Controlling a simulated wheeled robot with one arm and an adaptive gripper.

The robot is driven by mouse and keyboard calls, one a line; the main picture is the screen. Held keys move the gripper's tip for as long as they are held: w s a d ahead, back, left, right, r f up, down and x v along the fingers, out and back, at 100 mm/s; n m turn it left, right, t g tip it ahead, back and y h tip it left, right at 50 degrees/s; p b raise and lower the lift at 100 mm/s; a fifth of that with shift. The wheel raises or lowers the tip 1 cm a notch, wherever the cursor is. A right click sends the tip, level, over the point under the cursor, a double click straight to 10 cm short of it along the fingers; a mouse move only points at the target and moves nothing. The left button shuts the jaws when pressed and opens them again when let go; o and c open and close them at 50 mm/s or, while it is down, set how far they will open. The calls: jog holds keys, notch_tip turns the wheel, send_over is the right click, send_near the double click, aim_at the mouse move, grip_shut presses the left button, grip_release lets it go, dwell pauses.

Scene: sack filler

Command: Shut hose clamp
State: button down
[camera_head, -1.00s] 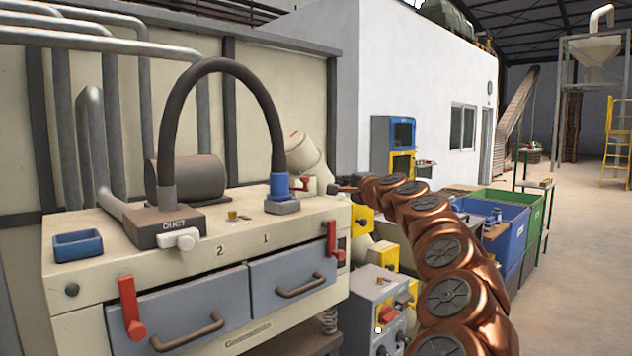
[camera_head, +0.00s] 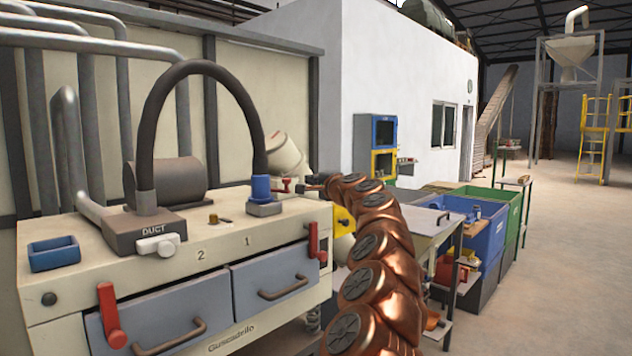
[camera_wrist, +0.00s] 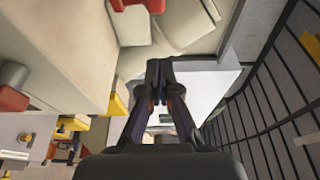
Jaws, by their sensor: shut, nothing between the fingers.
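A dark hose (camera_head: 205,72) arches from the grey box marked DUCT (camera_head: 150,226) to a blue coupling (camera_head: 261,188) on top of the cream machine. I cannot tell for certain which part is the hose clamp. A small red handle (camera_head: 284,187) shows just right of the coupling, and a white lever (camera_head: 158,245) is on the front of the DUCT box. My gripper (camera_head: 309,181) is shut and empty, a little right of the red handle with a small gap in the picture. In the wrist view my gripper (camera_wrist: 160,68) has its fingertips together, touching nothing visible.
The cream machine top (camera_head: 215,243) holds a blue tray (camera_head: 54,253) and a small brass piece (camera_head: 213,219). Red levers (camera_head: 110,315) stand beside the two grey drawers. Blue and green bins (camera_head: 487,236) stand at right, with open floor beyond.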

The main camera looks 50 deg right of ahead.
jog(key=shift+p+x, duration=0.4)
jog(key=shift+x, duration=1.2)
jog(key=shift+a, duration=0.95)
jog(key=shift+w+a, duration=0.1)
jog(key=shift+a, duration=1.05)
